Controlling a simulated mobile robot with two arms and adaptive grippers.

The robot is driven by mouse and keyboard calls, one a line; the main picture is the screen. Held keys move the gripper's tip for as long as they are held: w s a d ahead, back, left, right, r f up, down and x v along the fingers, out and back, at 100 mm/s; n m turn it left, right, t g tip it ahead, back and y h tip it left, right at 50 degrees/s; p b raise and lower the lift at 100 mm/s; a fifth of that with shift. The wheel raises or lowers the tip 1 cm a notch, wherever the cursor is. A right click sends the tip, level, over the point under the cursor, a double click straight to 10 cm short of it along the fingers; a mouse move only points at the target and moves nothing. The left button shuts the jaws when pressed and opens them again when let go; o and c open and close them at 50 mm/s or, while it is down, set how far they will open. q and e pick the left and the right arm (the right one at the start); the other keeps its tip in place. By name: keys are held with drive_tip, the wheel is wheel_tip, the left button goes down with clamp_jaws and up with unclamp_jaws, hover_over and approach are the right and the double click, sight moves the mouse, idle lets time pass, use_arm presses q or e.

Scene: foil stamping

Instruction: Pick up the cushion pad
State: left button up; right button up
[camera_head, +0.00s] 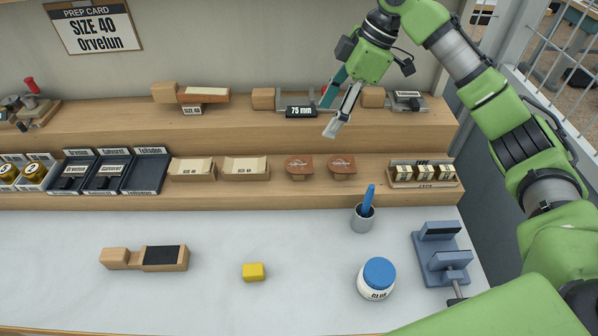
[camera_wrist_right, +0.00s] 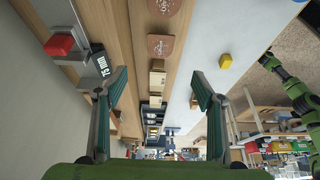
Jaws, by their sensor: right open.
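No item is marked as the cushion pad, so I cannot tell for sure which it is. A wooden block with a dark flat pad (camera_head: 162,254) and a wooden handle lies on the white tabletop at the left front. Two rounded brown pieces (camera_head: 299,167) (camera_head: 342,166) lie on the lower shelf; they also show at the top of the right wrist view (camera_wrist_right: 161,46). My right gripper (camera_head: 334,108) is open and empty above the shelves, in front of the "75 mm" label (camera_head: 301,112). Its spread fingers frame the right wrist view (camera_wrist_right: 160,85). My left gripper is not discernible.
A yellow block (camera_head: 253,271), a blue-lidded glue jar (camera_head: 378,278), a cup with a blue tool (camera_head: 362,217) and a blue-grey clamp-like device (camera_head: 441,262) stand on the tabletop. Boxes (camera_head: 245,168), trays and handled tools fill the stepped shelves. Clear tabletop lies around the yellow block.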

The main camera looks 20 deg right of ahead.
drive_tip(key=f, duration=0.2)
drive_tip(key=p, duration=0.1)
approach(300, 164)
drive_tip(key=shift+x, duration=1)
drive_tip(key=p+x, duration=0.2)
drive_tip(key=x, duration=0.2)
drive_tip(key=shift+a+f, duration=0.25)
drive_tip(key=shift+f, duration=0.3)
use_arm(q)
drive_tip(key=shift+w+r, duration=0.2)
drive_tip(key=shift+r, duration=0.45)
drive_tip(key=shift+w+r, duration=0.2)
drive_tip(key=shift+r, duration=0.4)
use_arm(e)
drive_tip(key=c, duration=0.8)
